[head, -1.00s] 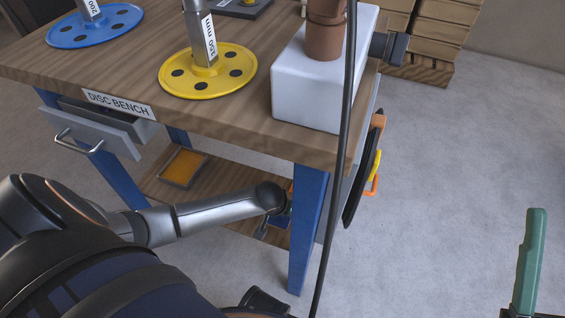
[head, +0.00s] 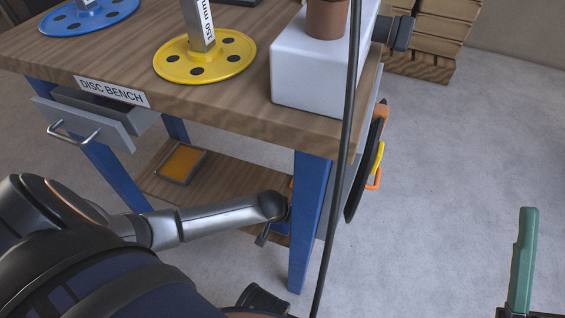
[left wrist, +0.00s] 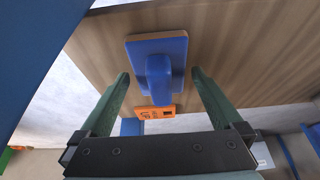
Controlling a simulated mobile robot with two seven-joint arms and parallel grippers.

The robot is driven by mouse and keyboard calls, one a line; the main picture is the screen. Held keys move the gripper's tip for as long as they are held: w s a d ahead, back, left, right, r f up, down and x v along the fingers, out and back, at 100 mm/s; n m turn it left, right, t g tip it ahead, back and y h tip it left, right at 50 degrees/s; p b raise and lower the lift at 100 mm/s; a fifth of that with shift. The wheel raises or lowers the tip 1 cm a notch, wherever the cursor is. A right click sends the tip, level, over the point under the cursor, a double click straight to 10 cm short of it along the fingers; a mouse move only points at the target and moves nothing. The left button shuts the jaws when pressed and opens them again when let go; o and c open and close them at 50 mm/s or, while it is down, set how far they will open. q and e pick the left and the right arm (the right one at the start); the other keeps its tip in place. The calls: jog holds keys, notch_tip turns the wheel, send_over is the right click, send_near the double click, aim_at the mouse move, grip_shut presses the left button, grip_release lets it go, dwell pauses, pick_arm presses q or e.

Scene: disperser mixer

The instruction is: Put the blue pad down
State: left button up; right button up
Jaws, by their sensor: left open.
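The blue pad (left wrist: 160,68) lies with its flat plate against the wooden lower shelf (left wrist: 225,50), its raised blue handle facing the left wrist camera. In the head view only a bit of blue (head: 283,228) shows behind the end of my left arm. My left gripper (left wrist: 161,77) is open, with one green finger on each side of the pad's handle and a visible gap on both sides. Of my right gripper, one green finger (head: 522,262) shows at the lower right of the head view; its other finger is out of frame.
An orange labelled piece (left wrist: 157,112) is beside the pad. A shallow tray (head: 182,163) lies on the shelf. The bench leg (head: 308,220), hanging black cable (head: 341,165) and pulled-out drawer (head: 95,120) are near my left arm. Floor at right is clear.

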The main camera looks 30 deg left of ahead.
pick_arm(q)
jog(key=shift+r, duration=0.1)
jog(key=p+v, duration=0.6)
jog(key=v, duration=0.6)
jog(key=shift+p, duration=0.35)
pick_arm(e)
notch_tip(320, 180, up, 7)
jog(key=shift+d+r+n+t, duration=0.2)
jog(key=shift+d+n+t, duration=0.1)
jog(key=shift+d, duration=0.1)
jog(key=shift+s+f, duration=0.1)
jog(key=shift+s, duration=0.05)
